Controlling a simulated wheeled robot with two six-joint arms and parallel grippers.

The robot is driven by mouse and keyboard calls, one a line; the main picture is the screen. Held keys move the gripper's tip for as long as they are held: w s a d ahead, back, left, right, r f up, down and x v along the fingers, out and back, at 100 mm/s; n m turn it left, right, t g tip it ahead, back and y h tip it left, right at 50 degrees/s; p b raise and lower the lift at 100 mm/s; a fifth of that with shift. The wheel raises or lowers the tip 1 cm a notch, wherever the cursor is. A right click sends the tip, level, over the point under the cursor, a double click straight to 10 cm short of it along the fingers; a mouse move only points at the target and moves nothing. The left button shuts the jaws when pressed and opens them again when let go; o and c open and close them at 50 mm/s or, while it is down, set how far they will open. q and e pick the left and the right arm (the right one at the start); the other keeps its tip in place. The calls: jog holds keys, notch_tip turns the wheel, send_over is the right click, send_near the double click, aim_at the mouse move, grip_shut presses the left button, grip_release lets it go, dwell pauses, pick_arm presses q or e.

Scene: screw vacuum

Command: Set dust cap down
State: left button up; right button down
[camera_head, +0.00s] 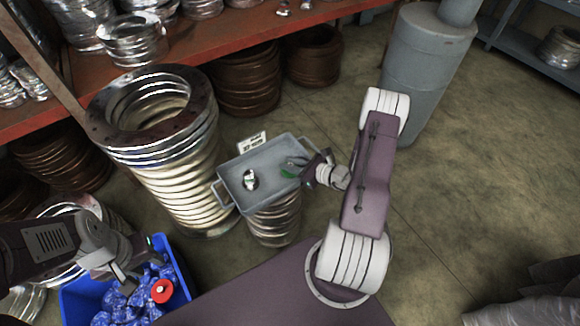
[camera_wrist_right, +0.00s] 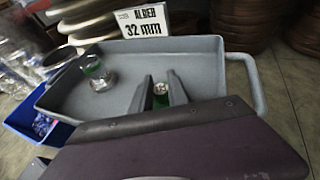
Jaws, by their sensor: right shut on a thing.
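My right gripper (camera_head: 297,167) is low inside the grey tray (camera_head: 262,206), at its right side. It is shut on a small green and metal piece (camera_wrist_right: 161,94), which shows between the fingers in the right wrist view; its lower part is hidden. I cannot tell for sure that this is the dust cap. A similar metal piece with a green band (camera_head: 250,180) stands apart in the tray's left half. My left gripper (camera_head: 142,272) is over the blue bin (camera_head: 180,262), its fingers apart and seemingly empty. A round red piece with a pale centre (camera_head: 162,291) lies beside it.
The tray has side handles and a sign (camera_wrist_right: 145,25) reading "ALBER 32 mm"; it rests on a ribbed metal stack (camera_head: 274,222). A tall bellows (camera_head: 165,150) stands close left. Blue-wrapped pieces fill the bin. The tray's middle floor is clear.

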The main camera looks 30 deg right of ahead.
jog(key=shift+f, duration=0.1)
jog(key=c, duration=1.3)
grip_release()
